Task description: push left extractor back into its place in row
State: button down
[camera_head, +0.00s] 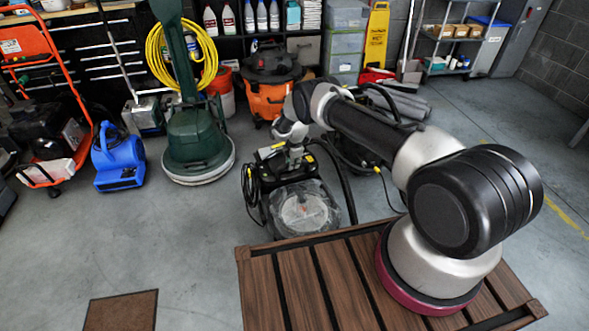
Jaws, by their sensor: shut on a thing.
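The left extractor (304,208) is a black machine with a clear dome and yellow details. It stands upright on the floor in the middle of the view, just beyond my wooden deck and forward of the machines along the back. A second dark extractor (362,158) stands behind it to the right, largely hidden by my arm. My gripper (296,153) is small in the picture and partly hidden, at the top of the left extractor. It is shut there, seemingly on the extractor's upper handle; the exact contact is too small to see.
Behind stand an orange wet vacuum (270,92), a green floor buffer (196,140) and a blue air mover (117,160). An orange-framed machine (62,135) is at far left. A brown mat (121,311) lies at front left. The floor left of the extractor is clear.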

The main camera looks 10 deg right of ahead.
jog(key=shift+w, duration=1.25)
jog(key=c, duration=1.3)
grip_release()
jog(key=shift+o, duration=0.2)
jog(key=shift+r, duration=0.1)
notch_tip(320, 180, up, 12)
jog(key=s, duration=0.2)
jog(key=shift+s+d, duration=0.2)
jog(key=shift+f, duration=0.2)
